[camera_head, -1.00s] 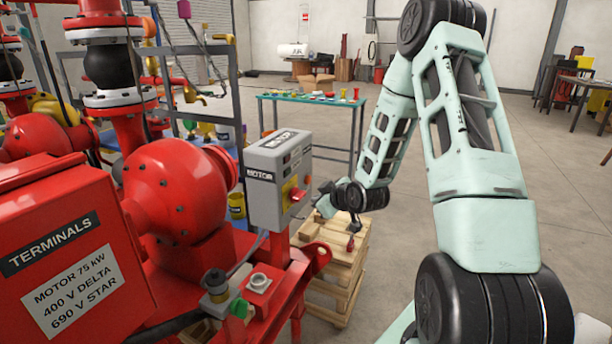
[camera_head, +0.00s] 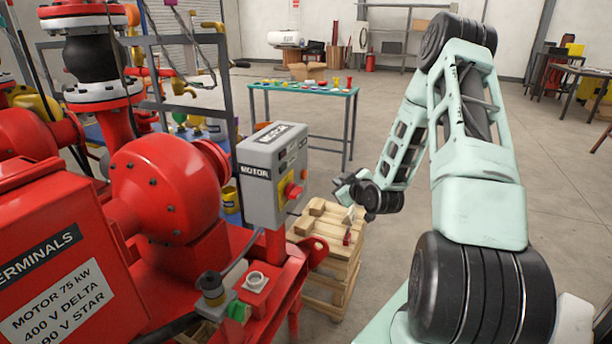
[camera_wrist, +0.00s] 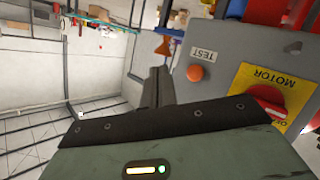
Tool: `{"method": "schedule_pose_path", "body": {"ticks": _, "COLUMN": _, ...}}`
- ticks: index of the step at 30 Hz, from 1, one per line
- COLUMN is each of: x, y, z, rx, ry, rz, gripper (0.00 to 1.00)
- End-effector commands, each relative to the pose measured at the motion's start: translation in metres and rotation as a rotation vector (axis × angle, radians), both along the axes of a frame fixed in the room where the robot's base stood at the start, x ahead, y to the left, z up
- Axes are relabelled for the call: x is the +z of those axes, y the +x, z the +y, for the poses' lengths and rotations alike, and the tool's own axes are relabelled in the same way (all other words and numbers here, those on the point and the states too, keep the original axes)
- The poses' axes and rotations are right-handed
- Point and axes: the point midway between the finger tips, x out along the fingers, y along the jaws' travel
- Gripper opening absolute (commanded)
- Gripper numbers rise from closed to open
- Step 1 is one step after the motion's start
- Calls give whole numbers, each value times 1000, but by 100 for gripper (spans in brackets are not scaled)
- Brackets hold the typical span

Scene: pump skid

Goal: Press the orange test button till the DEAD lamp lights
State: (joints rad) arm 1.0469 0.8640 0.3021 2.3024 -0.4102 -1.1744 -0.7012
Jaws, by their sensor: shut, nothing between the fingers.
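The grey MOTOR box (camera_head: 258,192) stands on the red skid, with a red rotary switch (camera_head: 293,190) on a yellow plate. In the wrist view the orange test button (camera_wrist: 195,73) sits beside the TEST label (camera_wrist: 204,54) on the grey face, near the red switch (camera_wrist: 266,104). My gripper (camera_head: 342,183) is right of the box in the head view, apart from it. In the wrist view its fingers (camera_wrist: 159,75) are shut and empty, left of the button. I cannot make out the DEAD lamp in either view.
A wooden pallet stack (camera_head: 335,250) stands on the floor below my gripper. A teal-topped table (camera_head: 300,90) with small parts is behind. The red TERMINALS box (camera_head: 60,250) and pump casing (camera_head: 165,185) fill the left. The floor at right is open.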

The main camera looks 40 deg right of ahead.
Motion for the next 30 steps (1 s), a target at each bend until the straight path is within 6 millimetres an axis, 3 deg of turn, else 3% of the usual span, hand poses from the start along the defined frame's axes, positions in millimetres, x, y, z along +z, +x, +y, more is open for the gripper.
{"method": "schedule_pose_path", "body": {"ticks": 9, "x": 1, "y": 42, "z": 18, "rx": 2, "ry": 2, "rz": -1, "gripper": 0}}
{"method": "schedule_pose_path", "body": {"ticks": 15, "x": -1, "y": 59, "z": 25, "rx": 2, "ry": 0, "rz": 0, "gripper": 0}}
{"method": "schedule_pose_path", "body": {"ticks": 30, "x": 0, "y": 65, "z": 27, "rx": 0, "ry": 1, "rz": 1, "gripper": 0}}
